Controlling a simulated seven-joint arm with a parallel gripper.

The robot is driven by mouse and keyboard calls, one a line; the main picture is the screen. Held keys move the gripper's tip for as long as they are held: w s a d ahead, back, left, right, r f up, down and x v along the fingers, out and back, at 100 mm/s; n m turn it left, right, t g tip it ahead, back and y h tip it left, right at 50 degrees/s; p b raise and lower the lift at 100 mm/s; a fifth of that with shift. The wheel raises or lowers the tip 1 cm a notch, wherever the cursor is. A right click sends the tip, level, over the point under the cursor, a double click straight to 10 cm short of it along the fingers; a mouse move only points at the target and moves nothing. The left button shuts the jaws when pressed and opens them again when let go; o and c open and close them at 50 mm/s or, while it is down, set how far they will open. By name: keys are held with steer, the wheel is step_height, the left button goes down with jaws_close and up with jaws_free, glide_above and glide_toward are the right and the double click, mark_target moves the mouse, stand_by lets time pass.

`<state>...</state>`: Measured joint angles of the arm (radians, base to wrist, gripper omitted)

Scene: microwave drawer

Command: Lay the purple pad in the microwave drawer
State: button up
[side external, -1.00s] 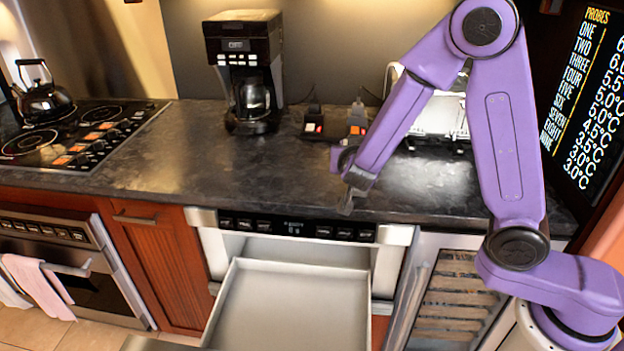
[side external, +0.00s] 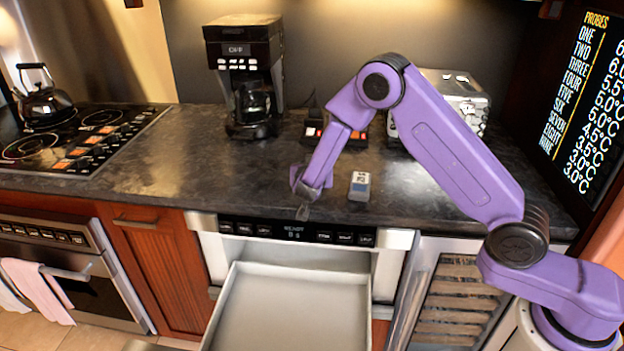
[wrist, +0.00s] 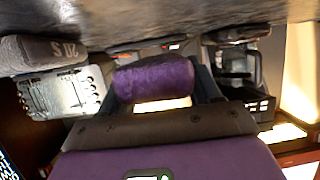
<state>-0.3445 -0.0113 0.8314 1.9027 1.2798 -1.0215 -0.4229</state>
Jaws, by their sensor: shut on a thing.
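The purple pad (wrist: 155,80) shows in the wrist view as a soft, rolled-looking purple piece between my fingers. My gripper (side external: 303,211) is shut on it and hangs over the counter's front edge, above the microwave control panel (side external: 297,233). In the side view I cannot tell the pad from my purple wrist. The microwave drawer (side external: 290,306) is pulled out below, with its pale tray open at the top and empty where visible. My gripper is above and behind the drawer's open part, apart from it.
A small grey box (side external: 359,186) with printed figures stands on the counter just right of my gripper. Behind are a coffee maker (side external: 252,75), a dark-based item with red and orange parts (side external: 313,128) and a metal toaster (side external: 457,95). The counter left of my gripper is clear.

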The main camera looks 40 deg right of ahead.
steer(key=shift+w+f, duration=0.15)
steer(key=shift+f, duration=0.75)
steer(key=shift+w+f, duration=0.15)
steer(key=shift+f, duration=0.7)
steer(key=shift+f, duration=0.2)
steer(key=o, duration=1.1)
steer(key=shift+o, duration=0.2)
steer(key=v, duration=1.7)
steer(key=shift+s, duration=0.2)
steer(key=shift+a+r, duration=0.1)
